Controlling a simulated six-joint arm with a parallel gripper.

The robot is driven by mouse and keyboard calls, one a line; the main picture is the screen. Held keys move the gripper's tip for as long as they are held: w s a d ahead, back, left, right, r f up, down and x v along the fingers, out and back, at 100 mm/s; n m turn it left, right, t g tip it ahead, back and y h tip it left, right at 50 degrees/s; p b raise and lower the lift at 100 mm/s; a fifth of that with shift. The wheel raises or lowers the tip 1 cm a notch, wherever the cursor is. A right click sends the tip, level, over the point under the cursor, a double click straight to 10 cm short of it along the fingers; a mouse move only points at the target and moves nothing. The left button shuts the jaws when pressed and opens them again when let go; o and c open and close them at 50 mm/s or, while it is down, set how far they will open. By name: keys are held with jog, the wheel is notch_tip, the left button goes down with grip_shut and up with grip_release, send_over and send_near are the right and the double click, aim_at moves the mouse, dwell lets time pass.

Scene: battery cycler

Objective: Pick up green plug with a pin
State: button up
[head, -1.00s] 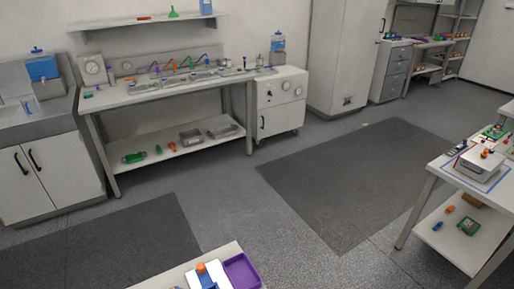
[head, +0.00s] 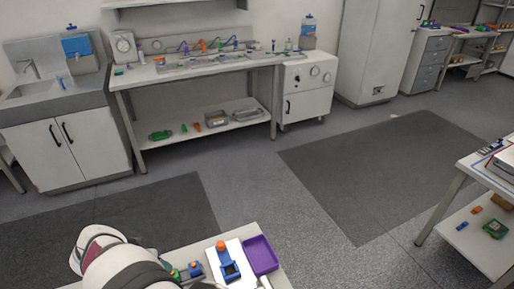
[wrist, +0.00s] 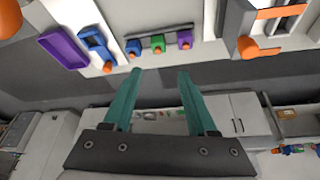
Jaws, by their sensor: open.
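In the wrist view, a green plug (wrist: 158,45) sits in the middle of a short row at the top, between a blue plug (wrist: 134,47) and a purple plug (wrist: 185,39). A pin on the green plug is too small to tell. My gripper (wrist: 160,72) is open and empty, with two teal fingers pointing toward the row. The green plug lies in line with the gap between the fingertips, apart from them. In the head view, a small green piece (head: 176,274) shows beside my arm; my fingers are hidden there.
A purple tray (head: 260,255) and a blue device with an orange knob (head: 229,267) stand on the near table, close to the row. An orange-handled fixture (wrist: 262,45) is right of the row in the wrist view. A workbench (head: 200,75) stands across open floor.

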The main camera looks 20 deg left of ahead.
jog(key=x, duration=1.4)
jog(key=shift+w+f, duration=0.25)
grip_shut()
